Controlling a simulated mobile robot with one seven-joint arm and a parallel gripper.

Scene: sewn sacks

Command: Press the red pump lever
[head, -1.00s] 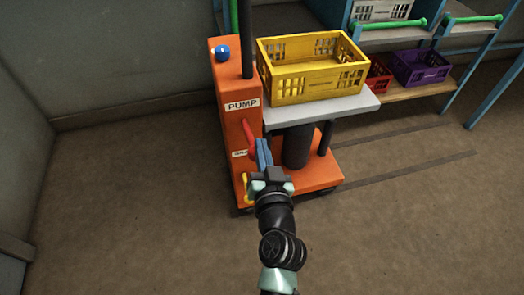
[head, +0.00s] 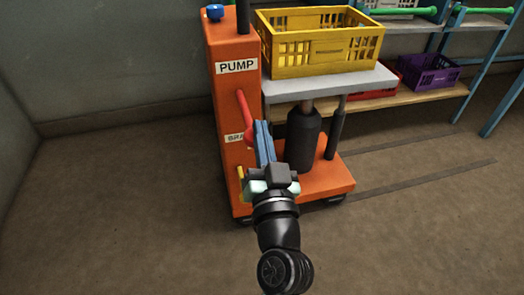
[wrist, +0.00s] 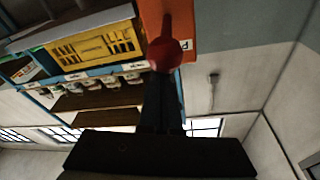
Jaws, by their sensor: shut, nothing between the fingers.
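The red pump lever (head: 243,112) slopes down from the orange column (head: 223,105), below the PUMP label (head: 237,66). Its round red end shows in the wrist view (wrist: 169,53), directly in front of my fingertips. My gripper (head: 260,126) is shut and empty, with its blue fingers pointing up beside the lever's lower end. The fingers partly hide that end in the head view. I cannot tell whether they touch it.
A yellow crate (head: 310,54) stands on the grey lift platform (head: 362,84), close right of my fingers. A yellow part (head: 240,176) sits low on the column near my wrist. A blue knob (head: 215,13) tops the column. Floor on the left is clear.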

